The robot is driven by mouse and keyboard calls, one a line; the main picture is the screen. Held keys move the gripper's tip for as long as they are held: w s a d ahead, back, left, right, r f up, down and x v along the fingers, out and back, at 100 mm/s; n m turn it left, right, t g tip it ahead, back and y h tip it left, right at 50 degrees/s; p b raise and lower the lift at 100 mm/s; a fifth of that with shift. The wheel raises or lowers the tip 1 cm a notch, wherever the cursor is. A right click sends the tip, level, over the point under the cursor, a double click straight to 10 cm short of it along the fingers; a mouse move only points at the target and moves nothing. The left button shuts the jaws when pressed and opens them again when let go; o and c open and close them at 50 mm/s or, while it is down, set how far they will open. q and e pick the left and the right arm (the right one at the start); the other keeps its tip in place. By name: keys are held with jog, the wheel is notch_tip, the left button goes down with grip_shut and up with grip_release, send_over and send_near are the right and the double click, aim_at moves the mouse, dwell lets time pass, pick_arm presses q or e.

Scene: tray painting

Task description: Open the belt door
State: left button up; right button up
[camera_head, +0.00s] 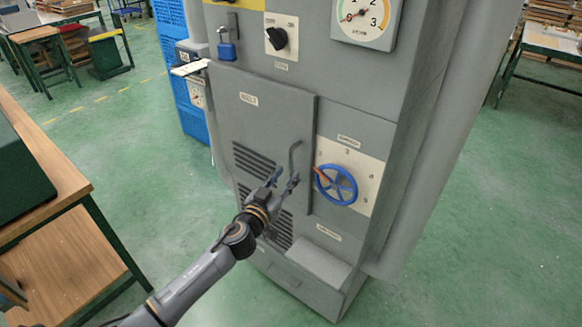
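The belt door (262,125) is a grey panel with a small label and vent slots on the front of a tall grey cabinet. I cannot tell whether a finger touches the handle. The gripper and wrist hide part of the door's lower vents. My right gripper is not in view.
A blue handwheel (337,185) sits just right of the door. A blue padlock (227,47), a black rotary switch (278,38) and a dial gauge (365,15) are above. A wooden-topped table (70,185) stands at the left. Green floor is clear at the right.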

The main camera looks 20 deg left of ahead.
aim_at(290, 171)
pick_arm(q)
jog(key=shift+w+d, duration=0.2)
jog(key=shift+w, duration=0.75)
jog(key=shift+w+d, duration=0.15)
jog(key=shift+w, duration=0.8)
jog(key=shift+c, duration=0.3)
grip_shut()
